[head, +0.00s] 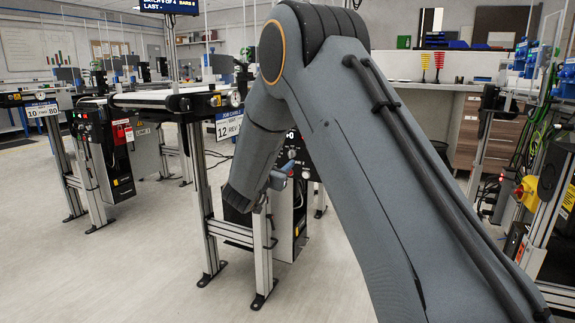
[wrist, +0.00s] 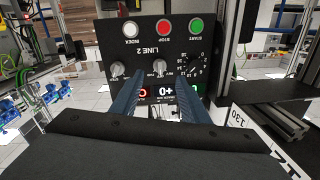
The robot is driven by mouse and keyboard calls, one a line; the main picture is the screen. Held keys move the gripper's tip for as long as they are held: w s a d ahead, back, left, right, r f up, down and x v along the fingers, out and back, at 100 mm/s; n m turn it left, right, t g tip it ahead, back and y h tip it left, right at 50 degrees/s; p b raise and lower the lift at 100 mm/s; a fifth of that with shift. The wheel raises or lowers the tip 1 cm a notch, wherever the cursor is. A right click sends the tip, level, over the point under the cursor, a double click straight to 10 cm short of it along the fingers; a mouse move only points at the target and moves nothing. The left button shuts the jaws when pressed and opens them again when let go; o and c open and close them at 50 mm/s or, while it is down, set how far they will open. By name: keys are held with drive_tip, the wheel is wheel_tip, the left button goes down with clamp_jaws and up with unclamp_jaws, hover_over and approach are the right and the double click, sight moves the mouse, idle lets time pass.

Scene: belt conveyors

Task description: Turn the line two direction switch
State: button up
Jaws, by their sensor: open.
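The black line two control panel (wrist: 130,45) fills the upper middle of the wrist view, its lettering upside down. It carries a row of knobs: a left switch knob (wrist: 117,70), a middle switch knob (wrist: 160,66) and a numbered dial (wrist: 200,66). Their small labels are too blurred to tell surely which is the direction switch. My gripper (wrist: 159,82) is open and empty, its blue fingers pointing at the panel on either side of the middle knob. Contact cannot be told. In the head view my gripper (head: 278,180) is before the panel (head: 293,148), which my arm partly hides.
The panel also has a white index button (wrist: 131,29), a red stop button (wrist: 164,26) and a green start button (wrist: 196,26). A lit display (wrist: 165,91) sits by the fingers. Another conveyor's control box (head: 108,150) stands left. Open floor (head: 130,265) lies front left.

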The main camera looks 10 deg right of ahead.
sight(290, 155)
drive_tip(key=b+x, duration=0.1)
drive_tip(key=x, duration=0.6)
drive_tip(key=shift+w+d+b, duration=0.15)
drive_tip(key=shift+w+b, duration=0.1)
drive_tip(key=shift+b, duration=0.1)
drive_tip(key=shift+c, duration=0.3)
clamp_jaws()
